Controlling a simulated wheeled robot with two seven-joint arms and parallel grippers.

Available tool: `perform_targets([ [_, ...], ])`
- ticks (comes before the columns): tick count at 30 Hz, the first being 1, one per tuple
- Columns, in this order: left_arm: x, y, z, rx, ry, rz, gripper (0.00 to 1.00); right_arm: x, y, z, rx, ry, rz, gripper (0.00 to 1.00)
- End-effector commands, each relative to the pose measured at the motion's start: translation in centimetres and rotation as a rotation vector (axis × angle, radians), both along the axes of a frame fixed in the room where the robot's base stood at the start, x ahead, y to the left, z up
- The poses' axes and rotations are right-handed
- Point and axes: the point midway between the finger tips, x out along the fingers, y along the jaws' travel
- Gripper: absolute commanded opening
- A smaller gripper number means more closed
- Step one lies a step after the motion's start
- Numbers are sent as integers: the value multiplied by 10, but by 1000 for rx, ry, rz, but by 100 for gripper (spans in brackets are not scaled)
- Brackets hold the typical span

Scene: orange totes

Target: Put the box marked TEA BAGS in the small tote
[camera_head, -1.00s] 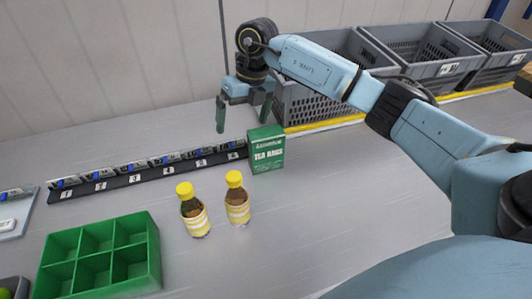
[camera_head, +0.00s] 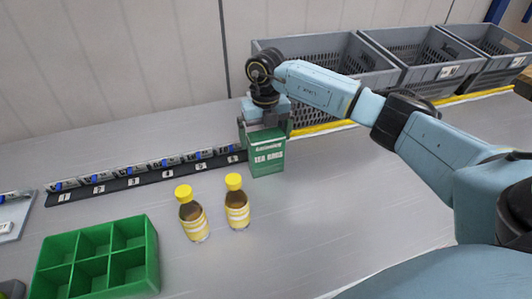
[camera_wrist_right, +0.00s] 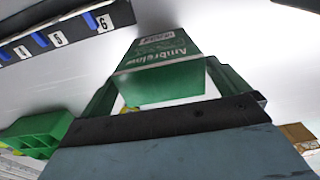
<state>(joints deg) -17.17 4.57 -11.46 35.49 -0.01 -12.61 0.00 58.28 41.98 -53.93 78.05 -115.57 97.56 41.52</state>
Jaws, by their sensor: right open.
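The green TEA BAGS box (camera_head: 267,161) stands upright on the table, at the right end of the numbered rail. My right gripper (camera_head: 265,129) is open above it, one finger on each side of its top. In the right wrist view the box (camera_wrist_right: 160,70) lies between the two green fingers; contact cannot be told. Three grey mesh totes stand at the back: a left one (camera_head: 335,68), a middle one (camera_head: 425,72) and a right one (camera_head: 490,65). I cannot tell which is the small tote. My left gripper is not in view.
Two yellow-capped bottles (camera_head: 193,215) (camera_head: 237,203) stand in front of the box. A green divided tray (camera_head: 152,255) is at the lower left. The numbered rail (camera_head: 130,183) runs left of the box. The table right of the bottles is clear.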

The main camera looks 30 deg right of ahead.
Motion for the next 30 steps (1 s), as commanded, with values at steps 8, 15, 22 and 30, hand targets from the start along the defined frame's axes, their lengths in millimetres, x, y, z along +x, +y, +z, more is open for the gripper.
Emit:
perform_targets([
  [8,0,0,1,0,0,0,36,-2,0,-40,1,2,0,100],
  [15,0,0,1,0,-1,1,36,-2,0,-43,1,0,1,100],
  [22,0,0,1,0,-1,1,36,-2,0,-43,1,0,1,70],
  [30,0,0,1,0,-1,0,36,-1,0,-42,1,-2,1,51],
])
